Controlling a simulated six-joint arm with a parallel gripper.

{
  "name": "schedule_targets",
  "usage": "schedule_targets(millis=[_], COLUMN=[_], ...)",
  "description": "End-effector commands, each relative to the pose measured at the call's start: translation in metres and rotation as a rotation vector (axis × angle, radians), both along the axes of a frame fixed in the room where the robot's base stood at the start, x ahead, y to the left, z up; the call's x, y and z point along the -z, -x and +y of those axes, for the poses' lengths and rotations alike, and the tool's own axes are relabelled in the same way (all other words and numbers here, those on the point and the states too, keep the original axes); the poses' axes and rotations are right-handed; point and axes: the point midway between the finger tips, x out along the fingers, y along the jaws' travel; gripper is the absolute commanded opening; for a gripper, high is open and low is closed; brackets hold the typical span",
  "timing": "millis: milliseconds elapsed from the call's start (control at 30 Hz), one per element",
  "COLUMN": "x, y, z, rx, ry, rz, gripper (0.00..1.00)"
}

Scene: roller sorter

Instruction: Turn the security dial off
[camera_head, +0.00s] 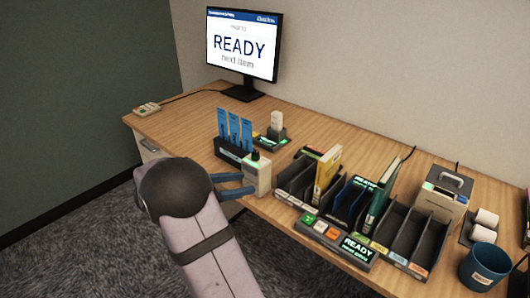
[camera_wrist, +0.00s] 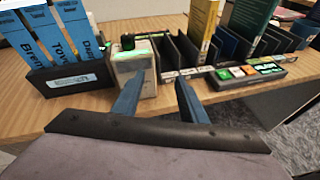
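A small off-white box (camera_head: 257,178) stands near the front edge of the desk, with a black knob (camera_head: 255,156) and a green-lit strip on top; it looks like the security dial. In the wrist view the box (camera_wrist: 134,68) and its knob (camera_wrist: 127,42) are left of centre. I cannot read the dial's setting. My gripper (camera_head: 248,183) is open and empty, with two blue fingers pointing at the box. In the wrist view my gripper (camera_wrist: 160,80) has its left finger overlapping the box front and its right finger to the right of the box. Contact cannot be told.
A black holder (camera_head: 230,152) with blue cards stands left of the box. A slotted rack (camera_head: 283,178) with books and a button panel (camera_head: 320,232) are on the right. A monitor (camera_head: 243,46) reads READY. A blue cup (camera_head: 485,268) is far right. The desk's left part is mostly clear.

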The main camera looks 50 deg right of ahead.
Motion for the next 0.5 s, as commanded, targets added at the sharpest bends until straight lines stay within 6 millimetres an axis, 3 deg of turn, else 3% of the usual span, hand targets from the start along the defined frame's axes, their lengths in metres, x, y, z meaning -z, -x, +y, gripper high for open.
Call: schedule_targets(millis=[100,200,300,500], x=[-0.019,-0.027,-0.027,-0.028], y=[-0.025,-0.037,-0.041,-0.042], z=[-0.028,-0.046,-0.062,-0.075], rx=[-0.058,-0.077,-0.077,-0.074], ry=[0.149,0.235,0.281,0.311], rz=[0.114,0.179,0.216,0.239], gripper=[0.39,0.39,0.39,0.39])
